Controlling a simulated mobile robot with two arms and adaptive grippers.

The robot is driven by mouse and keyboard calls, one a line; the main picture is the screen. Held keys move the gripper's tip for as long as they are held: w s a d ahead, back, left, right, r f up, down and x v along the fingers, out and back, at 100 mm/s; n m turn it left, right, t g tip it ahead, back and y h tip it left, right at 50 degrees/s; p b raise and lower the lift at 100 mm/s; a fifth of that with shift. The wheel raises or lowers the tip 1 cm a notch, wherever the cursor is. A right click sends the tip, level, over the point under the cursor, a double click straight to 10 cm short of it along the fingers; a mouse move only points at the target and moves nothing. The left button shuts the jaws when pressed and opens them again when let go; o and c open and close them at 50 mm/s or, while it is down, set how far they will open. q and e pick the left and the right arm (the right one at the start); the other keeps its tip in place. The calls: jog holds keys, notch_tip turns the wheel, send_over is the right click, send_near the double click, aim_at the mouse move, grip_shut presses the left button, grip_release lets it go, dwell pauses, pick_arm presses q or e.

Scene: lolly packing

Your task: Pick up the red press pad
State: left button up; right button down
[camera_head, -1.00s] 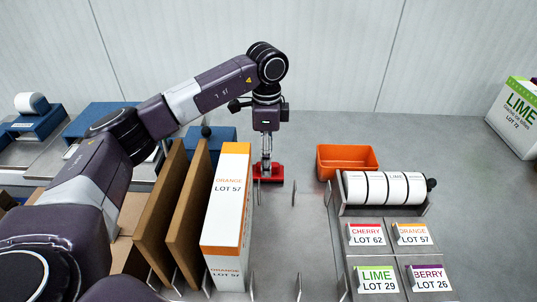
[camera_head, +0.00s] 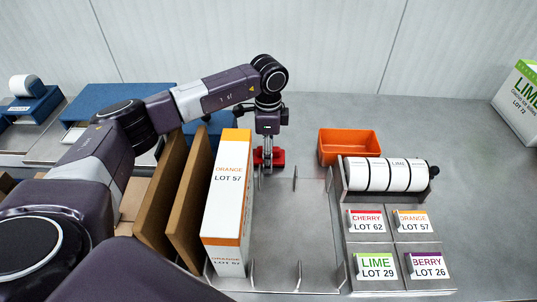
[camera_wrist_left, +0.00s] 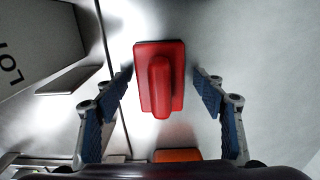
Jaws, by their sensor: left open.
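The red press pad (camera_wrist_left: 160,105) is a rectangular red block with a raised rounded grip along its middle. In the left wrist view it lies between my open finger pairs, with a clear gap on each side. In the head view the pad (camera_head: 277,158) sits on the grey worktop behind the metal dividers, partly hidden by my left gripper (camera_head: 266,158). My left gripper (camera_wrist_left: 165,82) points down over the pad, open and empty. My right gripper is not in view.
A white and orange "ORANGE LOT 57" carton (camera_head: 227,200) and brown boards (camera_head: 190,200) stand left of the pad. An orange bin (camera_head: 349,158) and a label roll holder (camera_head: 342,190) are on the right. Thin upright metal dividers (camera_head: 295,178) stand in front.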

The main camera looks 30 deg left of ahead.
pick_arm(q)
jog(key=c, duration=1.3)
jog(key=shift+c, duration=0.2)
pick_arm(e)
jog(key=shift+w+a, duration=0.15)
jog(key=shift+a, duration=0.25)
pick_arm(q)
jog(key=shift+r, duration=0.15)
notch_tip(320, 180, up, 20)
jog(key=b, duration=0.1)
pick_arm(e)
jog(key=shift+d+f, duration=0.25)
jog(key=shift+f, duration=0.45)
pick_arm(q)
jog(key=o, duration=0.7)
jog(key=shift+c, duration=0.2)
jog(key=c, duration=0.4)
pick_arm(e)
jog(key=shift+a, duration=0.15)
